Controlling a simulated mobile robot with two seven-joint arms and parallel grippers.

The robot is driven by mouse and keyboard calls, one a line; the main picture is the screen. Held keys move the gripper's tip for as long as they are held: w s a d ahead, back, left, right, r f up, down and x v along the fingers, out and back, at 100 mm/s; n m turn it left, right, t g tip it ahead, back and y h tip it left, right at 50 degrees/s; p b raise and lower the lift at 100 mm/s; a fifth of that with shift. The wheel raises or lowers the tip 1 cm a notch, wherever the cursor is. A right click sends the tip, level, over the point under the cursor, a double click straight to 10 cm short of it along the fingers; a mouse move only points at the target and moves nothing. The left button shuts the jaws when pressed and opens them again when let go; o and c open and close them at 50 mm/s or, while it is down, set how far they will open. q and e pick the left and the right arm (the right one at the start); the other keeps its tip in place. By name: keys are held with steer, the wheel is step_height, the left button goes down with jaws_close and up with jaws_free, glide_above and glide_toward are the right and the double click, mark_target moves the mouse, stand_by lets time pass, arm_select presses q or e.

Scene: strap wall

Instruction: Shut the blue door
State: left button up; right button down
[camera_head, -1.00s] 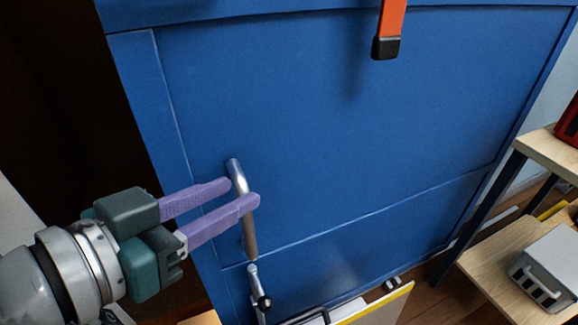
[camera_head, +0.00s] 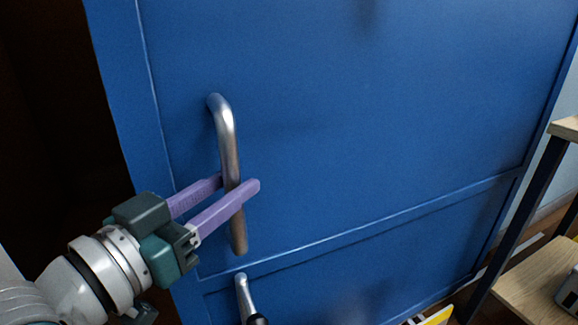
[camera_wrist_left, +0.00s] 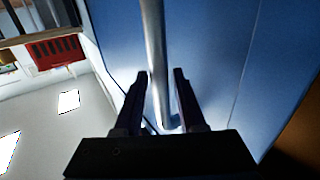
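The blue door (camera_head: 350,110) fills most of the head view, with a dark opening beyond its left edge. Its long silver bar handle (camera_head: 229,140) stands upright near that edge. My left gripper (camera_head: 239,182) has its purple fingers on either side of the bar's lower half. In the left wrist view, the handle (camera_wrist_left: 155,50) runs between the two dark fingers (camera_wrist_left: 160,75) with gaps showing, so the gripper is open around it. The blue door (camera_wrist_left: 215,45) lies behind. My right gripper is not in view.
A silver lever with a dark end (camera_head: 244,295) sits below the bar handle. A wooden shelf unit with dark posts (camera_head: 540,185) stands at the right. A yellow-edged item (camera_head: 437,317) lies low near the door's bottom.

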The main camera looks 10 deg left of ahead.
mark_target(249, 174)
arm_select(q)
steer(key=b+x, duration=0.1)
steer(key=x, duration=0.3)
steer(key=shift+w, duration=0.1)
jaws_close()
stand_by(1.4)
